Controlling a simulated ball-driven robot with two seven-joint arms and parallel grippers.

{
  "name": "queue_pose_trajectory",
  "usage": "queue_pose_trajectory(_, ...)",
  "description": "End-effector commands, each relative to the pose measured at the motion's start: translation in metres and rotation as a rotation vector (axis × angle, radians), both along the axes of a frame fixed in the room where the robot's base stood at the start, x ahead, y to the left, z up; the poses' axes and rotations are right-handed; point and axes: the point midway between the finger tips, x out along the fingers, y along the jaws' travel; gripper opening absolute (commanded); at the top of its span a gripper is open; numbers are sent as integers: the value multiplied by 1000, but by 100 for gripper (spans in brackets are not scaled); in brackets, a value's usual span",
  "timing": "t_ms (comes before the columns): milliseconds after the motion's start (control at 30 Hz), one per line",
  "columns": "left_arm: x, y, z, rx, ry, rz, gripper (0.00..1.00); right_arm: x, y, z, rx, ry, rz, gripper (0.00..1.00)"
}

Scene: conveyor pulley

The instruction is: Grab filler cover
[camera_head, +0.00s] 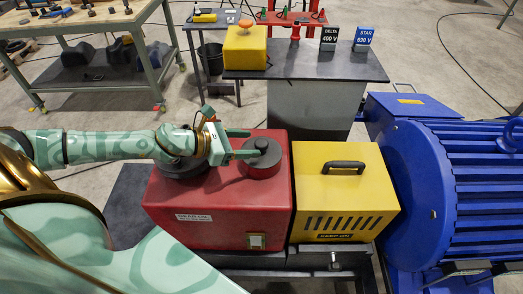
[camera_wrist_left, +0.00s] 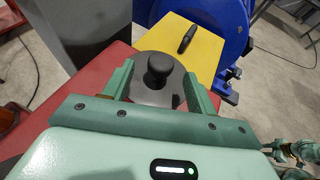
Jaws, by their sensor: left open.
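The filler cover (camera_head: 263,168) is a dark grey round lid with a knob on top of the red gear-oil housing (camera_head: 218,228). My left gripper (camera_head: 243,145) is open, with its two fingers reaching toward the cover from the left in the head view. In the left wrist view, the cover (camera_wrist_left: 152,95) and its black knob lie between the open fingers (camera_wrist_left: 158,75). I cannot tell whether the fingers touch it.
A yellow box (camera_head: 345,215) with a black handle sits right of the red housing, beside a large blue motor (camera_head: 425,190). A parts table (camera_head: 75,70) stands at the back left.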

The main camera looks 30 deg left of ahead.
Motion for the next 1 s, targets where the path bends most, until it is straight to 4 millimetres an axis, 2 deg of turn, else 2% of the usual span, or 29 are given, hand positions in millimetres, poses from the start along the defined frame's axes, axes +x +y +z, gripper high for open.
queue_pose_trajectory(367, 33, -25, -14, -2, -2, 1, 57, -1, 1, 8, 1, -1, 0, 36)
queue_pose_trajectory(667, 36, -28, -18, -1, 1, -1, 57, -1, 1, 8, 1, 0, -1, 36)
queue_pose_trajectory(867, 36, -28, -18, -1, 1, -1, 5, -1, 1, 8, 1, 1, -1, 36)
queue_pose_trajectory(1000, 36, -28, -18, -1, -1, -1, 5, -1, 1, 8, 1, 1, -1, 36)
